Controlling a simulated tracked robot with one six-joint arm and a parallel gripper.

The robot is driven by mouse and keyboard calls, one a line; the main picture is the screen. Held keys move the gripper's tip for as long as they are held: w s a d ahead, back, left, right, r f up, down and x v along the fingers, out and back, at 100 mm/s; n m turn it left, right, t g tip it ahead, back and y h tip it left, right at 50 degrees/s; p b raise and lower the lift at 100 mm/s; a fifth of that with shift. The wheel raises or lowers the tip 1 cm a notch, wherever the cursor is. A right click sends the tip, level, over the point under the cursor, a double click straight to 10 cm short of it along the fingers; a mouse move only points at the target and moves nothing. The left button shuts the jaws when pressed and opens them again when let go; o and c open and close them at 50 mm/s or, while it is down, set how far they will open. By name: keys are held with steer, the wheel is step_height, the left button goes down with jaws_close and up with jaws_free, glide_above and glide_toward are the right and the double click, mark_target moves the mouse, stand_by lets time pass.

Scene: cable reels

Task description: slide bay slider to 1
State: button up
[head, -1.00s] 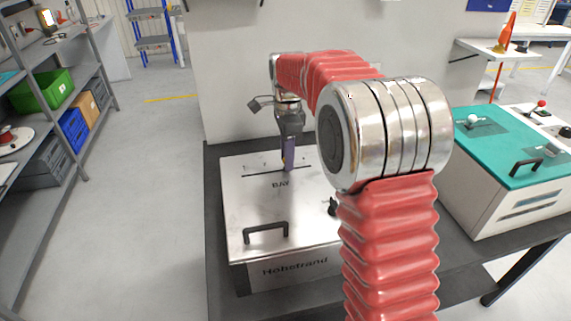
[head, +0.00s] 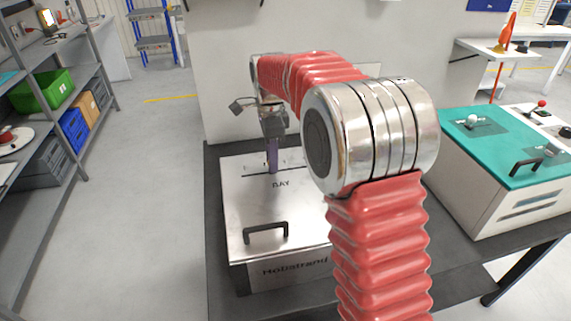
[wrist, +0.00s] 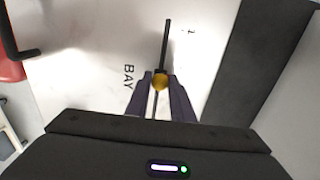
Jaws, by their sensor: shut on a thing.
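The bay slider's round brass-yellow knob (wrist: 160,83) shows in the wrist view, between the purple fingers of my gripper (head: 272,162). The fingers are shut on it. The knob sits partway along a dark straight slot (wrist: 167,36), with open slot beyond it toward the picture's top. The word BAY is printed beside the slot. A small mark (wrist: 191,30) lies near the slot's upper end, too small to read surely. In the head view the slot is in the top of the silver box (head: 240,215), and my fingers hide the knob.
A black handle (head: 266,232) stands on the box's near part. A teal-topped box (head: 500,150) with its own controls is at the right. Shelves with bins (head: 50,90) stand at the left. A grey wall rises behind the dark bench (head: 214,240).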

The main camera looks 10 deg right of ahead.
steer(key=shift+w+a+r, duration=0.1)
steer(key=shift+a, duration=3.5)
steer(key=o, duration=0.5)
steer(key=shift+a, duration=0.2)
steer(key=o, duration=0.5)
steer(key=shift+c, duration=0.2)
step_height(320, 180, up, 7)
